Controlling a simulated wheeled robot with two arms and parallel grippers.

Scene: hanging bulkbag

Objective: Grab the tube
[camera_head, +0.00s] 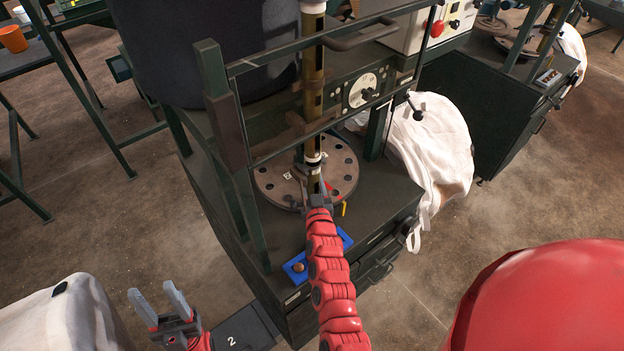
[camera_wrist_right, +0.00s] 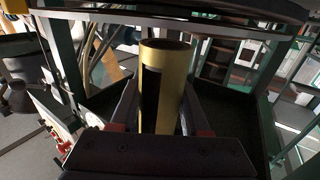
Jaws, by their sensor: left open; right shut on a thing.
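The tube (camera_wrist_right: 165,85) is yellow with a black stripe and an open round end. In the right wrist view it stands between the two fingers of my right gripper (camera_wrist_right: 162,125). In the head view the yellowish tube (camera_head: 314,182) shows just beyond my right gripper (camera_head: 318,197), over the round metal plate; the gripper is shut on it. Its lower end is hidden by the gripper. My left gripper (camera_head: 159,306) is open and empty at the lower left, well away from the tube.
The round plate with holes (camera_head: 344,173) lies on the dark green bench (camera_head: 370,217). A green frame (camera_head: 215,95) with a dial (camera_head: 362,89) stands around the tube. A blue tray (camera_head: 296,268) lies at the bench's near edge.

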